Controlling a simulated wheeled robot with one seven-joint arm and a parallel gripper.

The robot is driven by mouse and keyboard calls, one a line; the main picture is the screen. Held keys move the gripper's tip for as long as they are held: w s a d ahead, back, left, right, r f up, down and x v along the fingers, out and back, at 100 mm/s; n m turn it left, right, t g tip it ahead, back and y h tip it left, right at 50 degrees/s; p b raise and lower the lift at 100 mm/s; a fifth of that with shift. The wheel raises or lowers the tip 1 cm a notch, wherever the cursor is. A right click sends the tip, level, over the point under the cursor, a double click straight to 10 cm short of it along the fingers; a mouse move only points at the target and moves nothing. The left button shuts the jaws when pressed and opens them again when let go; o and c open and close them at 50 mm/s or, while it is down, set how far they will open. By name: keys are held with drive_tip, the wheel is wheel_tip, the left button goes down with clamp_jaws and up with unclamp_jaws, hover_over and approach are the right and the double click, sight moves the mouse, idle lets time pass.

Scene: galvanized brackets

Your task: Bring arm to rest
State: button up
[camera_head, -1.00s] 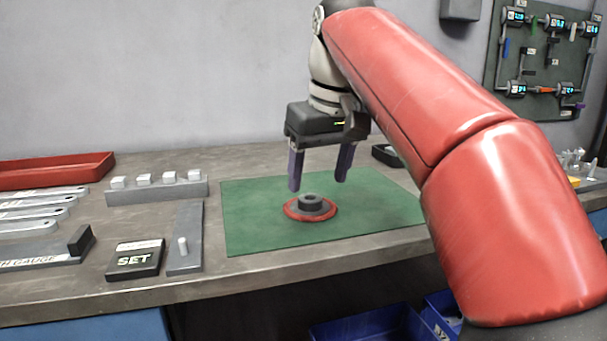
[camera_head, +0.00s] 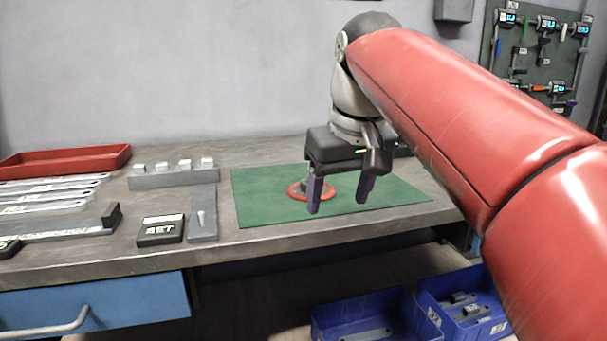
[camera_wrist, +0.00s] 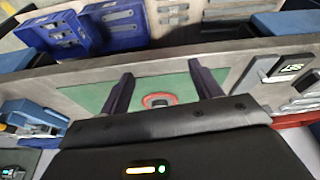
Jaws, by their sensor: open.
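My gripper (camera_head: 340,195) is open and empty in the head view. It hangs above the front part of the green mat (camera_head: 395,195), its two purple-dark fingers pointing down and apart. Behind the fingers, a grey round part sits inside a red ring (camera_head: 327,191) on the mat, partly hidden by one finger. In the wrist view the fingers (camera_wrist: 160,82) spread to either side, with the red ring (camera_wrist: 160,98) between them in the picture. My arm crosses the right side of the head view.
Blue bins (camera_head: 375,318) with metal parts sit below the bench front.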

drive_tip(key=s+d+f+m, duration=0.1)
drive_tip(key=s+d+f, duration=0.2)
drive_tip(key=s+f, duration=0.2)
drive_tip(key=s+d+f+m+t, duration=0.1)
drive_tip(key=s+f, duration=0.4)
drive_tip(key=f, duration=0.6)
drive_tip(key=s+d+f+m+t+h, duration=0.1)
drive_tip(key=s+d+f+m, duration=0.1)
drive_tip(key=s+d+f, duration=0.3)
wheel_tip(320, 180, down, 3)
drive_tip(key=shift+s+d, duration=0.4)
drive_tip(key=shift+d, duration=0.1)
drive_tip(key=shift+c, duration=0.4)
